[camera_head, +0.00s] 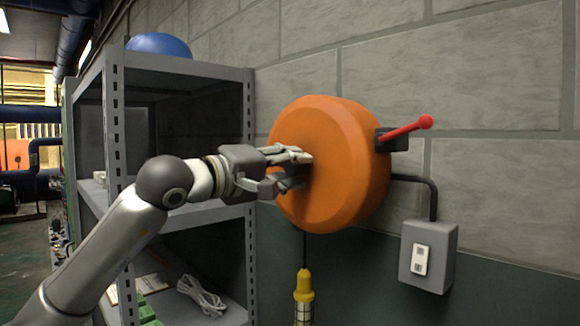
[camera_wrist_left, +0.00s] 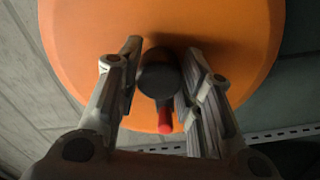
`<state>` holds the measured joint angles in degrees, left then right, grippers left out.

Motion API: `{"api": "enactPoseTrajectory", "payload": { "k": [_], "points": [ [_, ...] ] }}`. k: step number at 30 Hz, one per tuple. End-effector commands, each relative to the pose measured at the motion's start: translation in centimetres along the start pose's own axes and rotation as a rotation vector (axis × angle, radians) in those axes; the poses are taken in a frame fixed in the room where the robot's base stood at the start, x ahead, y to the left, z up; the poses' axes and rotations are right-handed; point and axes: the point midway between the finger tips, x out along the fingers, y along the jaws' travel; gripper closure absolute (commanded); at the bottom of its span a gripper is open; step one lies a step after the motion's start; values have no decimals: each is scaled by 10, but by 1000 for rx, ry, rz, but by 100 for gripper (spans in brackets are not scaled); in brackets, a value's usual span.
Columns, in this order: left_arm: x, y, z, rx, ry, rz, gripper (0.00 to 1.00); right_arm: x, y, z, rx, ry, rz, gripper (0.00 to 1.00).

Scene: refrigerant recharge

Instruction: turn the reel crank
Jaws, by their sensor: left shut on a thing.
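The orange round reel (camera_head: 330,165) is mounted on the block wall, and it also fills much of the left wrist view (camera_wrist_left: 90,50). My left gripper (camera_head: 302,170) is at the reel's front face. In the left wrist view, its fingers (camera_wrist_left: 160,65) stand on either side of a dark round crank knob (camera_wrist_left: 158,80) and are shut on it. A short red piece (camera_wrist_left: 165,120) shows just below the knob. In the head view the fingers hide the knob. My right gripper is in neither view.
A red-tipped lever (camera_head: 408,130) sticks out from a dark block at the reel's right side. A grey switch box (camera_head: 428,257) is on the wall at lower right. A grey shelf (camera_head: 185,68) stands left, close to my arm. A yellow-topped lamp (camera_head: 304,285) hangs below the reel.

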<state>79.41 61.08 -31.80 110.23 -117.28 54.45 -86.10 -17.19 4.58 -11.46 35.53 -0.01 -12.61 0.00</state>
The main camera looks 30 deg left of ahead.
Motion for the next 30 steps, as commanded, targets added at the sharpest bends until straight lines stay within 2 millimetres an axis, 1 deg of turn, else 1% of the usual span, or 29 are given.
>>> {"api": "enactPoseTrajectory", "payload": {
  "k": [6, 20, 21, 25, 30],
  "points": [
    [0, -1, 0, 50, -1, -3, 90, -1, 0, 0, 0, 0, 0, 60],
    [0, -1, 0, 58, -2, -2, 90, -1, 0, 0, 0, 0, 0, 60],
    [0, -1, 0, 58, -1, -2, 61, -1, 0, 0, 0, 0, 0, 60],
    [0, -1, 0, 58, -1, -2, 44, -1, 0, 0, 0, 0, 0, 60],
    [0, 0, 0, 57, -1, -1, 44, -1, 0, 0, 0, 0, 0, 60]
  ]
}}
